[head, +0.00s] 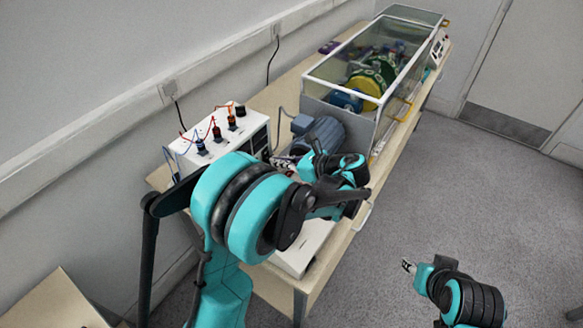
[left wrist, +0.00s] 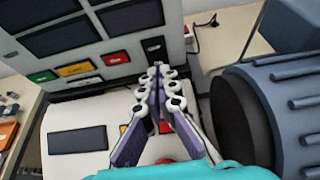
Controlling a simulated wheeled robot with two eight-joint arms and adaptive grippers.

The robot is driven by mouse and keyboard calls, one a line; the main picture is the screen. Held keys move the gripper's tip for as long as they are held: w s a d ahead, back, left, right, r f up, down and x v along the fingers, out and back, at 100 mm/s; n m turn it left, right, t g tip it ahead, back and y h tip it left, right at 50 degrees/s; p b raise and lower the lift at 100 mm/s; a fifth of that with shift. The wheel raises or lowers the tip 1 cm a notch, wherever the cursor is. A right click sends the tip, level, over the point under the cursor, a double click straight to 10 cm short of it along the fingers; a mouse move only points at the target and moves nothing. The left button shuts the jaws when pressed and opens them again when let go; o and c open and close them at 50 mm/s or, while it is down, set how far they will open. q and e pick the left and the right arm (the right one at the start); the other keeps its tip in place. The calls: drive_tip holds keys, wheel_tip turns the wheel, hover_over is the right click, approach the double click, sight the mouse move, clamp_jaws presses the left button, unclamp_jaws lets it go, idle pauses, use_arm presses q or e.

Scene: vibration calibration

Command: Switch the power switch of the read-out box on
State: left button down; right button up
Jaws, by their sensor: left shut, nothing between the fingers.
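The read-out box (head: 185,158) is a white box at the left end of the bench. In the left wrist view its front (left wrist: 170,22) has dark panels and a row of green, yellow and red buttons. A small black switch (left wrist: 154,48) sits at the right of that row. My left gripper (left wrist: 157,70) is shut and empty, its tips just below the switch in the picture. Whether they touch it I cannot tell. In the head view the left gripper (head: 278,161) is beside the box front, partly hidden by my arm. My right gripper (head: 408,266) is over the floor, too small to read.
A blue-grey motor (head: 322,132) lies close right of the left gripper. A lower white unit (left wrist: 75,165) with a dark display and a red button is below the fingers. A glass-walled case (head: 345,108) stands farther along the bench. The floor at right is clear.

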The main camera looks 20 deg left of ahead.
use_arm(q)
drive_tip(key=shift+w+a, duration=0.2)
drive_tip(key=shift+a, duration=0.25)
drive_tip(key=shift+a+f, duration=0.25)
drive_tip(key=shift+a, duration=0.1)
drive_tip(key=shift+d, duration=0.1)
drive_tip(key=shift+r, duration=0.2)
drive_tip(key=shift+r+p, duration=0.4)
drive_tip(key=shift+r, duration=0.35)
